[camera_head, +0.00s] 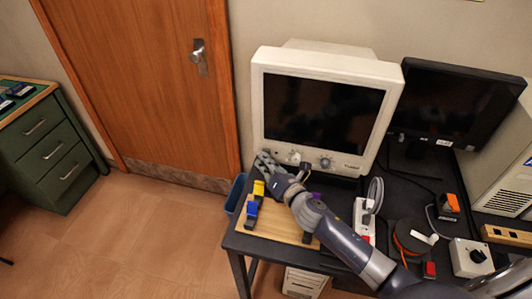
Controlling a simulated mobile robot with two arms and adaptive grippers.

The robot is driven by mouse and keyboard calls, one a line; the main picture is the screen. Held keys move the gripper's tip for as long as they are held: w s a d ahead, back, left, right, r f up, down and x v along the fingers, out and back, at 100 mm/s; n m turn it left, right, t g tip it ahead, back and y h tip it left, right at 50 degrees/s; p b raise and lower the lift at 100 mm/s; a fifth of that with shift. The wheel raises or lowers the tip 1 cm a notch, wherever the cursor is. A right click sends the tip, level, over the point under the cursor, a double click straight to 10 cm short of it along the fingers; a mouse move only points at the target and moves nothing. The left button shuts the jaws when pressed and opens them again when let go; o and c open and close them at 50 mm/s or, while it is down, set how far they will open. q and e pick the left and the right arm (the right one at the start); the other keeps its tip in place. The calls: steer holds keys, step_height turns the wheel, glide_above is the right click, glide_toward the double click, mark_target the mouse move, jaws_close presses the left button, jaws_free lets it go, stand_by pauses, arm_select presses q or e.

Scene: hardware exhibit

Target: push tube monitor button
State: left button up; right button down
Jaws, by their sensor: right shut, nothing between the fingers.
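The tube monitor (258,95) is a bulky off-white set with a dark screen, standing at the back of the black desk. Its lower front edge carries small round controls, including a knob (325,163) near the middle and another (295,157) to its left. My right gripper (264,157) is shut and empty, close to the monitor's lower left corner and left of these controls. I cannot tell whether it touches the casing. My wrist may hide part of the lower front. My left gripper is not in view.
A wooden board (275,228) with blue and yellow clamp-like pieces (252,210) lies under my right arm. A black flat monitor (455,100) stands to the right. A power strip (364,217), cable reel (410,238) and switch box (470,257) crowd the desk's right side. Floor is free on the left.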

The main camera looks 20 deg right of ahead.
steer(key=shift+w+d, duration=0.1)
steer(key=shift+w, duration=0.05)
stand_by(0.3)
steer(key=shift+s+a, duration=0.35)
steer(key=shift+s, duration=0.2)
steer(key=shift+s+a, duration=0.55)
steer(key=shift+s, duration=0.3)
steer(key=shift+s+a, duration=0.6)
steer(key=shift+s, duration=0.2)
steer(key=shift+s+a, duration=0.55)
steer(key=shift+s, duration=0.3)
